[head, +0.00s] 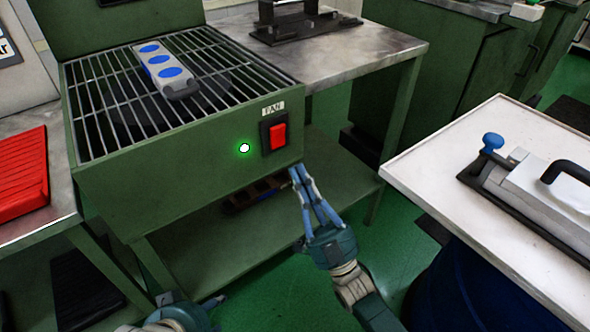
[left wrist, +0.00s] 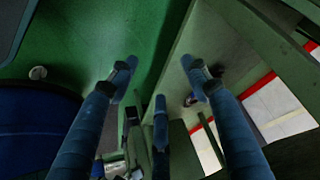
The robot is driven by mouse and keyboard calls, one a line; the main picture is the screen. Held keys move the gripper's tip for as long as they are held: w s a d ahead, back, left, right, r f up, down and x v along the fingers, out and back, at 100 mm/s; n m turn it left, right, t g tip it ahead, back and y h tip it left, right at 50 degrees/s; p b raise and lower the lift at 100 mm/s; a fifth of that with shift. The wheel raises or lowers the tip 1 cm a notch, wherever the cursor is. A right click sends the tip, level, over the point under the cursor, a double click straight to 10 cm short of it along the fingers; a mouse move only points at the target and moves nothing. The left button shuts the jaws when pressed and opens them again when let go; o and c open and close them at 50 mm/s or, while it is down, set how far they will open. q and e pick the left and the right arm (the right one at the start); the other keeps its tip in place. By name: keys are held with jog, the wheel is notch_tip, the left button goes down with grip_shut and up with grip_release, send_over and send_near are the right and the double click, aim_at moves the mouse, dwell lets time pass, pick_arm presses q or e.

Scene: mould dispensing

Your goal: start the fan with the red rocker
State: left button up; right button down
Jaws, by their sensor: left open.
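The red rocker (head: 278,135) sits in a black frame on the front of the green grille-topped bench, under a label reading FAN. A round lamp (head: 244,148) left of it glows green. My right gripper (head: 298,170) is just below the rocker, apart from it, with its blue fingers together, seemingly empty. My left gripper (head: 189,300) is low at the bottom edge of the head view, partly cut off. The left wrist view shows its fingers (left wrist: 159,72) spread and empty.
A grey block with blue ovals (head: 163,70) lies on the bench's grille (head: 105,105). A red ribbed tray (head: 22,170) lies at left. A white-topped table (head: 440,165) with a clamp device stands at right. Green floor is free between bench and table.

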pick_arm(q)
jog(key=shift+t, duration=0.9)
jog(key=w, duration=0.1)
jog(key=w+r, duration=0.1)
jog(key=w, duration=0.1)
jog(key=w+d, duration=0.1)
jog(key=shift+w+r+b, duration=0.25)
jog(key=shift+r+b, duration=0.1)
pick_arm(e)
jog(key=s+d+f, duration=0.3)
jog(key=f, duration=0.4)
jog(key=shift+s, duration=0.3)
jog(key=shift+a+f, duration=0.1)
jog(key=shift+f, duration=0.05)
